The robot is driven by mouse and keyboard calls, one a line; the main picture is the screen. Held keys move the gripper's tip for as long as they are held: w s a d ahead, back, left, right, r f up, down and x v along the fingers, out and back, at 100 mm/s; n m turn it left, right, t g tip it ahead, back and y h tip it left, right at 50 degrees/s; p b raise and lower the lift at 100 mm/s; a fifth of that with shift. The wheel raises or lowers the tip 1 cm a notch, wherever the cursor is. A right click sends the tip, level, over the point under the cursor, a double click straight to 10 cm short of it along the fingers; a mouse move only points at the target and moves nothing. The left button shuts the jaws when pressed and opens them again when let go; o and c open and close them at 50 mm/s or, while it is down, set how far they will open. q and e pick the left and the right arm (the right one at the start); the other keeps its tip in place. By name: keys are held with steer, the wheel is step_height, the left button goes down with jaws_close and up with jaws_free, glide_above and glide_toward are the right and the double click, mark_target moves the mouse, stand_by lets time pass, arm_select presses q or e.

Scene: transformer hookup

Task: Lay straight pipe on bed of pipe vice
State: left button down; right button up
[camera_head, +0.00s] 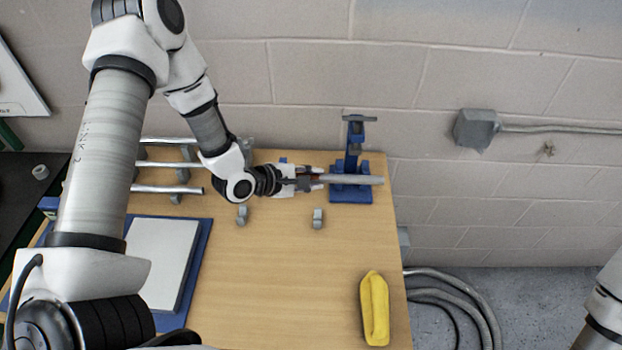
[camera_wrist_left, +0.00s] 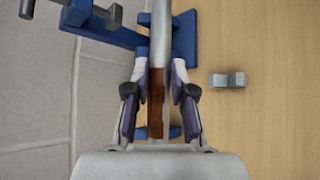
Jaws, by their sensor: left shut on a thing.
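A grey straight pipe (camera_head: 355,180) lies level across the blue pipe vice (camera_head: 351,163) at the back right of the table. My left gripper (camera_head: 312,182) is shut on the pipe's left part, left of the vice. In the left wrist view the pipe (camera_wrist_left: 161,32) runs up from between the fingers (camera_wrist_left: 160,88), with a brown section (camera_wrist_left: 156,102) at the grip. The vice's blue base (camera_wrist_left: 187,40) shows beneath the pipe there. I cannot tell whether the pipe touches the bed or hangs just above it. My right gripper is out of view.
Several metal pipes (camera_head: 167,189) lie on a rack at the left. Two small grey fittings (camera_head: 318,218) (camera_head: 242,215) stand in front of the gripper. A yellow object (camera_head: 374,308) lies at the front right; a white plate on a blue mat (camera_head: 197,262) lies left. The table's middle is clear.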

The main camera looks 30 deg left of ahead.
arm_select(q)
steer(key=w+a+f+b, duration=0.4)
steer(key=w+b, duration=0.1)
steer(key=w, duration=0.3)
steer(key=shift+f, duration=0.3)
stand_by(0.3)
steer(key=c, duration=0.9)
jaws_free()
steer(key=v, duration=1.2)
